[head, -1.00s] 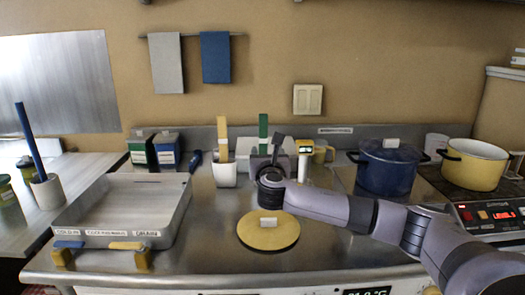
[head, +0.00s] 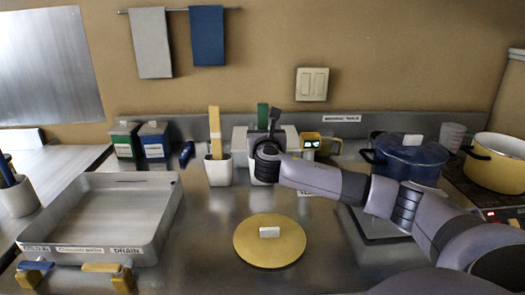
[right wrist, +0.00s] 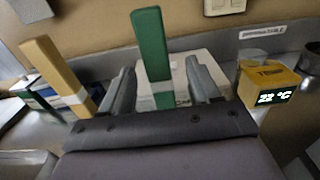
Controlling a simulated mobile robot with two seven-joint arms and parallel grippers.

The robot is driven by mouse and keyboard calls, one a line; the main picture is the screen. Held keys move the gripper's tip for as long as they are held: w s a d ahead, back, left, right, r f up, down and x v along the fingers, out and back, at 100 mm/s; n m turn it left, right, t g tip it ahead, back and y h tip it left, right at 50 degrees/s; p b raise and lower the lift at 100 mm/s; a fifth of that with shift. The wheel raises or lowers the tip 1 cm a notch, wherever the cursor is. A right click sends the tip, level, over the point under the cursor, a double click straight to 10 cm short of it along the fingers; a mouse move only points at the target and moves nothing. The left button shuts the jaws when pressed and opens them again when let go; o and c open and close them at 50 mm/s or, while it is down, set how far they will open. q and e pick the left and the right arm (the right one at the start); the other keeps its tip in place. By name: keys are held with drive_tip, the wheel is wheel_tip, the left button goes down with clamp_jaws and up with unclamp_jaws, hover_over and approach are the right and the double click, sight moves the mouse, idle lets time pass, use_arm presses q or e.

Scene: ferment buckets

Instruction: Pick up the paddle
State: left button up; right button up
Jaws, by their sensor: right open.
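Two paddles stand upright at the back of the counter. The yellow paddle (head: 214,124) stands in a white holder (head: 218,170) left of my right gripper; it also shows at the left of the right wrist view (right wrist: 56,70). The green paddle (head: 263,114) is behind my right gripper (head: 268,140). In the right wrist view the green paddle (right wrist: 151,50) rises between the two open fingers, which do not visibly touch it. Its lower end and most of its holder are hidden by my gripper. My left gripper is not in view.
A yellow thermometer box (right wrist: 268,85) stands right of my gripper. A blue pot (head: 408,160) and yellow pot (head: 497,165) stand further right. A metal drain tray (head: 165,222) lies left, and a round yellow lid (head: 250,250) lies in front. Boxes (head: 124,140) stand back left.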

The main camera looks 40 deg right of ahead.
drive_tip(key=shift+x, duration=2.9)
drive_tip(key=shift+w+a+f, duration=0.1)
drive_tip(key=c, duration=1)
